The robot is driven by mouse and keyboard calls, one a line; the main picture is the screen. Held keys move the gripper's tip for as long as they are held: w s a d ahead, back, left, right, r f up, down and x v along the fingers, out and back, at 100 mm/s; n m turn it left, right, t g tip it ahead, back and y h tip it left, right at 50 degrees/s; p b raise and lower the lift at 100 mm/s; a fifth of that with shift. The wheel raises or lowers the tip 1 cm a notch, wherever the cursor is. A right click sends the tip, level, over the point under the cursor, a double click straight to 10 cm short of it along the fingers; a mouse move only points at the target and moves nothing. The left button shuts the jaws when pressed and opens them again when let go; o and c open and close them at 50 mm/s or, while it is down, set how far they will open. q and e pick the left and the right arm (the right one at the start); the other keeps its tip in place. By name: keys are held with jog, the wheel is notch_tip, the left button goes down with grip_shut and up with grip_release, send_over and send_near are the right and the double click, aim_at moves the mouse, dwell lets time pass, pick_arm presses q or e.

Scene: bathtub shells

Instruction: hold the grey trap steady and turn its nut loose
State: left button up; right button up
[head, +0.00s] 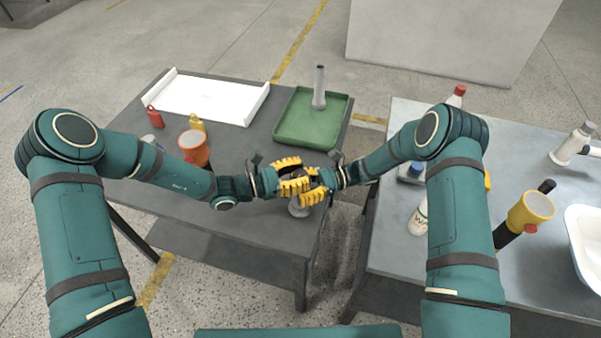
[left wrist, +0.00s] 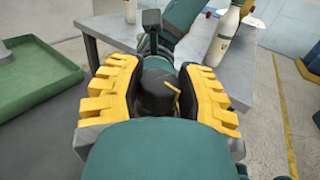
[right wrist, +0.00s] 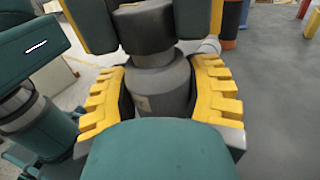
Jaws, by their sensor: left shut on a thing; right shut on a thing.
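The grey trap (right wrist: 160,92) is a rounded grey body over the near right part of the dark table; its lower part shows in the head view (head: 298,209) below my fingers. My right gripper (right wrist: 163,95) is shut on this grey body, a yellow toothed finger on each side. A darker ring, the nut (right wrist: 145,28), sits above the body. My left gripper (left wrist: 165,92) is shut on the nut, whose dark round top with a thin yellow mark (left wrist: 172,90) shows between its fingers. In the head view the two grippers meet closely and hide most of the trap.
A green tray (head: 283,139) with an upright grey tube (head: 319,88) stands behind the grippers. A white tray (head: 205,98) and an orange cup-like thing (head: 194,148) are farther left. The right table holds bottles, a yellow-headed tool (head: 531,209) and a white basin (head: 585,238).

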aim_at(300, 173)
pick_arm(q)
jog(key=m+g, duration=0.2)
jog(key=g, duration=0.1)
jog(key=m+g, duration=0.1)
jog(key=g, duration=0.2)
jog(key=shift+w+m+h, duration=0.1)
jog(key=shift+m+h, duration=0.2)
jog(key=shift+m, duration=0.1)
jog(key=m+g, duration=0.1)
jog(key=g, duration=0.2)
jog(key=m+g+y, duration=0.1)
jog(key=m+g, duration=0.1)
jog(key=shift+d+m+g, duration=0.1)
jog(key=shift+m+g, duration=0.2)
jog(key=shift+g, duration=0.1)
jog(key=m+g+y, duration=0.5)
jog(key=g, duration=0.2)
jog(key=shift+m, duration=0.4)
jog(key=shift+g+y, duration=0.3)
jog(key=shift+y, duration=0.3)
jog(key=o, duration=1.2)
notch_tip(300, 173, up, 10)
jog(key=shift+r, duration=0.1)
